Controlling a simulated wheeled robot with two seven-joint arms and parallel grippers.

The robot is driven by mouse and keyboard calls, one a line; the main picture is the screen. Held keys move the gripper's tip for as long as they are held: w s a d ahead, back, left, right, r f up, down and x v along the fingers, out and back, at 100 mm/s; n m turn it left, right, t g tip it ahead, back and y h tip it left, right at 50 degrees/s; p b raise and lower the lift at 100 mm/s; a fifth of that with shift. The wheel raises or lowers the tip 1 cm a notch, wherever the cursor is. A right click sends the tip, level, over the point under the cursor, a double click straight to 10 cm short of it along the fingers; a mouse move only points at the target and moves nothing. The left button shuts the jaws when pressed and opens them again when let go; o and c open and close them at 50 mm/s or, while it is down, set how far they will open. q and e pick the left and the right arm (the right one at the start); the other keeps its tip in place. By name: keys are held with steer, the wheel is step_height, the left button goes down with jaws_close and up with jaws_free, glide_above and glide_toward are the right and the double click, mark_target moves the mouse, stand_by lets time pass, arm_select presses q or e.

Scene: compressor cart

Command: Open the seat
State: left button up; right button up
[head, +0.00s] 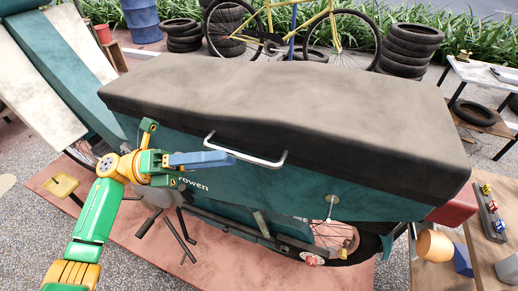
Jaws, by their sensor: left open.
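The seat (290,95) is a long dark grey-brown padded top lying flat and closed over the teal body (300,195) of the cart. A pale metal bar handle (248,159) is fixed along its near side, left of the middle. My right gripper is not in view.
A yellow bicycle (290,25) and stacked tyres (410,48) stand behind. The cart stands on a reddish mat (110,235), with open mat in front.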

mark_target(240, 154)
arm_select(q)
steer(key=x, duration=0.1)
steer(key=p+x, duration=0.2)
steer(key=x, duration=0.1)
steer(key=shift+r, duration=0.35)
steer(key=shift+d+f, duration=0.15)
steer(key=shift+d, duration=0.4)
steer(key=shift+a, duration=0.2)
steer(key=shift+c, duration=1.1)
jaws_close()
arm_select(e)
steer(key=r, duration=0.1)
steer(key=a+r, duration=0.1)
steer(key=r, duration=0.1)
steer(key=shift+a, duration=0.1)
